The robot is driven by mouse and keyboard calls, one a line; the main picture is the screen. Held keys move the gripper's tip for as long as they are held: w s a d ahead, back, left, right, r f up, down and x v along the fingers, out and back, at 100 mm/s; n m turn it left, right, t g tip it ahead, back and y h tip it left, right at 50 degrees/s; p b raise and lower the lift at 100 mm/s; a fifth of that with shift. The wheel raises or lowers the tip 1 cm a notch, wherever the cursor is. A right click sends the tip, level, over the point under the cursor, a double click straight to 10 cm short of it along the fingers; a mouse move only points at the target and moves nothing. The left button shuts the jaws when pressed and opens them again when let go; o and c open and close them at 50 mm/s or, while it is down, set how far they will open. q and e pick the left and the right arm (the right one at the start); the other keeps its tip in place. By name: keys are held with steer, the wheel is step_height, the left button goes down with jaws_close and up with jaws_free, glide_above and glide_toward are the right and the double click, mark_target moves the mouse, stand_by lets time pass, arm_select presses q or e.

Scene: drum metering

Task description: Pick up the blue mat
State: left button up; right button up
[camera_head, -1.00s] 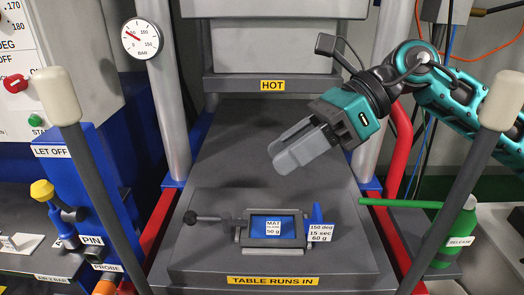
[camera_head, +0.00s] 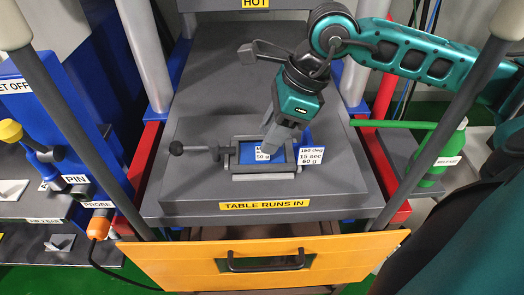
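The blue mat (camera_head: 246,153) lies inside a small grey metal frame (camera_head: 264,169) on the dark table. A white label on it is partly covered, with "50 g" still showing. My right gripper (camera_head: 274,148) points down over the mat, its grey fingertips covering the mat's right part. I cannot tell whether the fingertips touch the mat or whether there is a gap between them. My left gripper is not in view.
A dark handle with a ball end (camera_head: 177,148) sticks out left of the frame. A blue piece and a white tag (camera_head: 311,157) stand to its right. Grey posts rise on both sides. An orange drawer front (camera_head: 160,262) is below the table edge. A green bottle (camera_head: 440,155) stands at right.

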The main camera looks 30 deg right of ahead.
mark_target(263, 161)
steer(key=x, duration=0.5)
steer(key=shift+d, duration=0.2)
jaws_close()
